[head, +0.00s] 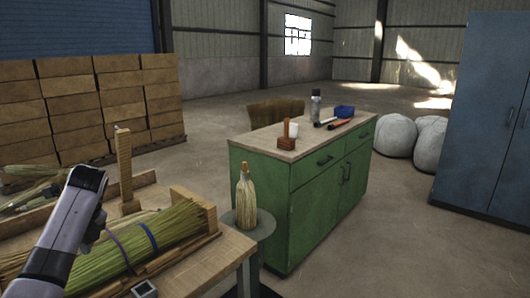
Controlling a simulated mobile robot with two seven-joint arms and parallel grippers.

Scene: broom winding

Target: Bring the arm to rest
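My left arm (58,228) comes in from the lower left and bends at the top over the workbench. Its gripper does not show clearly; I see only arm links. My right arm and gripper are not in view. A bundle of green-yellow broom straw (135,249) with a blue band and a purple band lies on the wooden workbench (226,252), close to my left arm. A bound straw broom head (246,200) stands upright on a small round grey stand (262,227) just right of the bench.
A green cabinet (312,205) stands at the centre, with a wooden block tool (287,138), a bottle (316,106) and a blue object (344,111) on top. Stacked boxes (85,105) are at the left, white sacks (395,135) and a blue locker (483,115) at the right. The right foreground floor is clear.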

